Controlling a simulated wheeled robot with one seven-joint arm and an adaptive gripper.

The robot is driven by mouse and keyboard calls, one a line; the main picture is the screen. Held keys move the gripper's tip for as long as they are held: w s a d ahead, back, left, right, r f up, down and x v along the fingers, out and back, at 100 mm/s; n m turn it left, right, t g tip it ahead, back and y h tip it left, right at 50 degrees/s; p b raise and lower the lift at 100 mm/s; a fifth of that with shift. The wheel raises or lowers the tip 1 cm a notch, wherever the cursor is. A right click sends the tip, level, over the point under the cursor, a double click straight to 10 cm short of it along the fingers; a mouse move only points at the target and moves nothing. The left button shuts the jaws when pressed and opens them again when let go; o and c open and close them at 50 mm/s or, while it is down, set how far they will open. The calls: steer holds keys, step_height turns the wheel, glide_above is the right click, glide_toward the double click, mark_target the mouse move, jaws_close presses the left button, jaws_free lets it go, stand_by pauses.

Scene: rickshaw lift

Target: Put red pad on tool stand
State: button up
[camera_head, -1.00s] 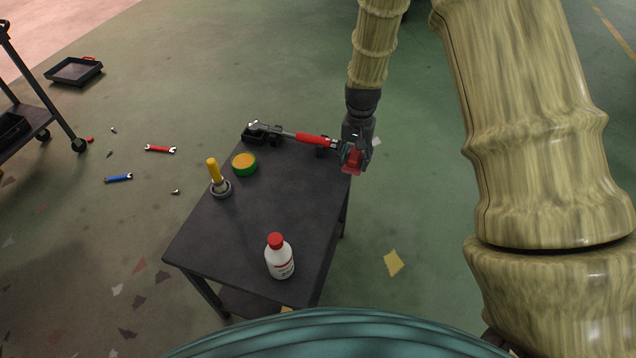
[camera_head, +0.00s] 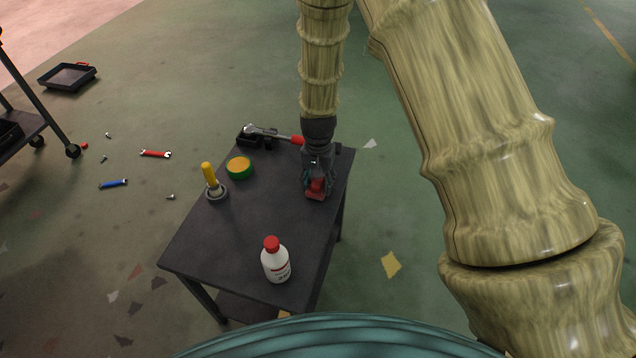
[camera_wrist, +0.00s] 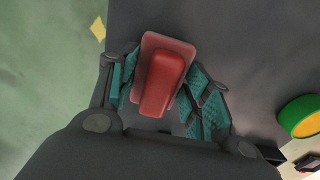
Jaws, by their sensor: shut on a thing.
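The red pad (camera_head: 316,191) is a block with a raised grip on a flatter, paler red base. In the wrist view the pad (camera_wrist: 164,82) sits between the teal-lined fingers of my gripper (camera_wrist: 160,92), which is shut on it. In the head view my gripper (camera_head: 317,180) holds it over the right back part of a dark table (camera_head: 255,225). I cannot tell the pad's exact height above the top. A black holder (camera_head: 250,142) stands at the table's back edge, with a red-handled metal tool (camera_head: 275,135) on it. Which piece is the tool stand is not clear.
A green and orange round tin (camera_head: 239,168), a yellow-handled tool (camera_head: 210,177) and a white bottle with a red cap (camera_head: 275,262) stand on the table. The middle of the top is clear. Wrenches and a black tray (camera_head: 68,76) lie on the floor.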

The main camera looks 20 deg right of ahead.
steer(key=shift+f, duration=0.2)
steer(key=shift+f, duration=0.15)
steer(key=o, duration=1.1)
step_height(320, 180, up, 12)
steer(key=shift+r+p, duration=0.2)
steer(key=shift+p, duration=0.4)
